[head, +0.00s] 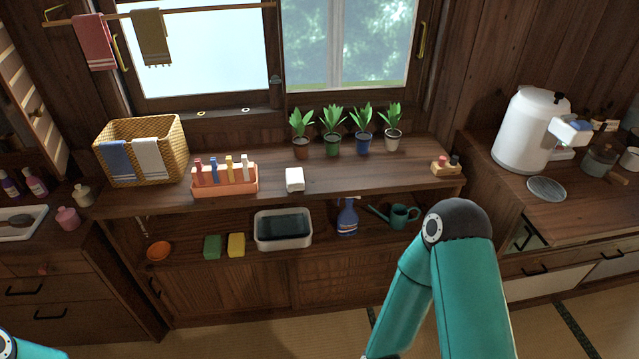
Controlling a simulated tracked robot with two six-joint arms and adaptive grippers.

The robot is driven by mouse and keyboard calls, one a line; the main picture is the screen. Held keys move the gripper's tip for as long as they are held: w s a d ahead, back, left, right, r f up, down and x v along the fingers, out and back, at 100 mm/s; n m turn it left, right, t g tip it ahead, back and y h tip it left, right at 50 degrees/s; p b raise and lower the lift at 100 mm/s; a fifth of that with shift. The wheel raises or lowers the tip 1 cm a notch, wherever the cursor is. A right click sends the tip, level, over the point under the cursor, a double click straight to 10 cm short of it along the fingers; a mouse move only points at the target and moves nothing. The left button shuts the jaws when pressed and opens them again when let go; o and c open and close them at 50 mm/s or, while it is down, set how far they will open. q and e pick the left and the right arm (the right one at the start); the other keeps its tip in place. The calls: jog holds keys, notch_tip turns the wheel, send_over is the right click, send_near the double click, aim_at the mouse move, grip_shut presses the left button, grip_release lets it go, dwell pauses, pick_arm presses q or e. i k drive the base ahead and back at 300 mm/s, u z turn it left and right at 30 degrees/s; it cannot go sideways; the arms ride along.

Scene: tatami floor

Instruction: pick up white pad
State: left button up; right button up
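A small white pad (294,180) lies on the wooden counter, just right of the orange rack. It looks like a thick, light block standing free of other objects. My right arm rises in the lower right of the head view, with its elbow bent in front of the cabinet; its gripper is outside the picture. Only a small piece of my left arm shows in the lower left corner, and its gripper is out of view too.
An orange rack (225,184) of bottles and a wicker basket (141,150) with cloths stand left of the pad. Several potted plants (333,143) line the back. A small wooden holder (446,168) is at the right. The counter between pad and holder is clear.

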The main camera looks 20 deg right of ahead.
aim_at(294, 177)
jog(key=u, duration=0.15)
jog(key=i, duration=0.9)
